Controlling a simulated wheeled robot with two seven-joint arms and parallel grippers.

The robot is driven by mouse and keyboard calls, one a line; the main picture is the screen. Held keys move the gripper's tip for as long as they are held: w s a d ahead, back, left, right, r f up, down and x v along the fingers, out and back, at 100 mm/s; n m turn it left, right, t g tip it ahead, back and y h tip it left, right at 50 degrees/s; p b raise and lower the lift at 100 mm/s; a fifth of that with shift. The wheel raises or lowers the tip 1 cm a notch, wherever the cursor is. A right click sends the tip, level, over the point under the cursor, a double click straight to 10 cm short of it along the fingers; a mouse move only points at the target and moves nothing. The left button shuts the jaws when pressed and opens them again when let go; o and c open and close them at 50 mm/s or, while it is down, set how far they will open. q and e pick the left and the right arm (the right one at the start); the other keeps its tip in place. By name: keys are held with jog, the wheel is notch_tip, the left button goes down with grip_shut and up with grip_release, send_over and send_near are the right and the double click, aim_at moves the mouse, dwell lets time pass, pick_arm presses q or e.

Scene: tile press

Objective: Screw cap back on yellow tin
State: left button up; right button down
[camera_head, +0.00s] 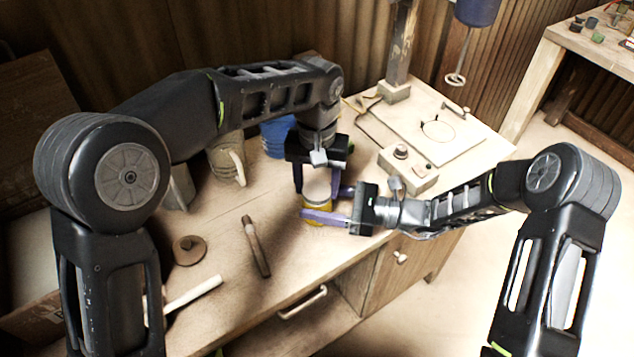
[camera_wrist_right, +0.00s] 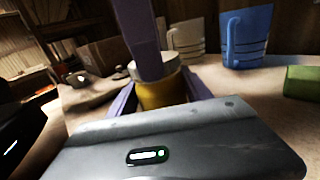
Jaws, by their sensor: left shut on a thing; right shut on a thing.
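The yellow tin (camera_head: 312,214) stands upright near the front edge of the workbench, with a pale cap (camera_head: 317,184) on its top. My left gripper (camera_head: 318,190) comes down from above and is shut on the cap. My right gripper (camera_head: 325,205) reaches in level from the right and is shut on the tin's body. In the right wrist view the yellow tin (camera_wrist_right: 163,92) is between the purple fingers, with the whitish cap (camera_wrist_right: 153,68) above it and a left finger in front. The seating of the cap's thread cannot be seen.
A blue jug (camera_head: 277,136) and a beige jug (camera_head: 226,160) stand behind to the left. A dark-tipped tool (camera_head: 257,247), a round wooden disc (camera_head: 188,250) and a pale stick (camera_head: 193,293) lie at the front left. A board (camera_head: 430,130) lies at the right.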

pick_arm(q)
jog(key=c, duration=0.5)
jog(key=shift+m, duration=0.9)
jog(key=o, duration=1.6)
jog(key=shift+o, duration=0.2)
jog(key=shift+r, duration=0.1)
notch_tip(320, 180, up, 7)
jog(key=shift+r, duration=0.2)
